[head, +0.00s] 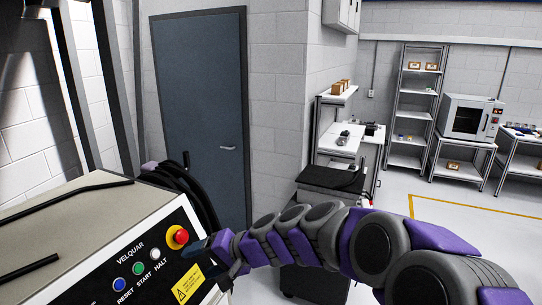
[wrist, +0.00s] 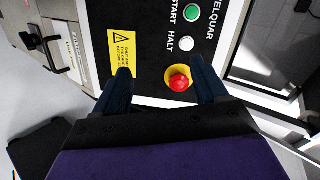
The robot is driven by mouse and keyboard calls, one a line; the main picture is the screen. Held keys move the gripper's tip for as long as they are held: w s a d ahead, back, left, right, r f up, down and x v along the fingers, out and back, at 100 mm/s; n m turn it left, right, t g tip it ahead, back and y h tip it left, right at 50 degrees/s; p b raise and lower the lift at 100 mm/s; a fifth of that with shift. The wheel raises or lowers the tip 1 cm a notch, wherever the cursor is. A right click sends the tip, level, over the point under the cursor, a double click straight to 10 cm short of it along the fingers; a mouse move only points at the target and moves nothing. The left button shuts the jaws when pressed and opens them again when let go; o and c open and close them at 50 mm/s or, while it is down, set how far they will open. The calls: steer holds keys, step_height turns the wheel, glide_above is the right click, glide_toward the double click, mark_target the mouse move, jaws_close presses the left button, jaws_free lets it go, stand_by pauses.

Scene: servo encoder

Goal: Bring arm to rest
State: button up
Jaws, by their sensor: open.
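My arm is stretched out across the head view, from the lower right to the control panel at the left. My gripper (head: 205,246) is at the right end of the panel in the head view, seen edge-on there. In the wrist view my gripper (wrist: 164,80) shows two dark blue fingers spread apart with nothing held between them. The panel with its labels and the red emergency button on its yellow ring (wrist: 179,82) lies beyond the fingers, nearer the right finger. I cannot tell whether a finger touches the panel.
The beige machine (head: 80,225) bears RESET, START and HALT buttons. A black-topped cart (head: 330,180) stands beyond my arm. A workbench (head: 345,140), shelving (head: 408,110) and an oven (head: 470,118) stand farther back. A blue door (head: 205,110) is behind the machine. Floor at the right is clear.

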steer(key=s+d+f+g+h+b, duration=0.1)
steer(key=s+d+f, duration=0.4)
steer(key=s+d, duration=0.5)
steer(key=s+d+f+g+h+b, duration=0.2)
steer(key=s+d+f+h, duration=0.3)
steer(key=s+d, duration=0.5)
steer(key=s+d+f+g+h+b, duration=0.1)
steer(key=s+d+f+h+b, duration=0.3)
steer(key=s+d, duration=0.7)
steer(key=shift+s+f+n+g+h, duration=0.3)
steer(key=shift+s+f+h, duration=0.2)
steer(key=shift+s+f, duration=0.4)
steer(key=shift+c, duration=0.4)
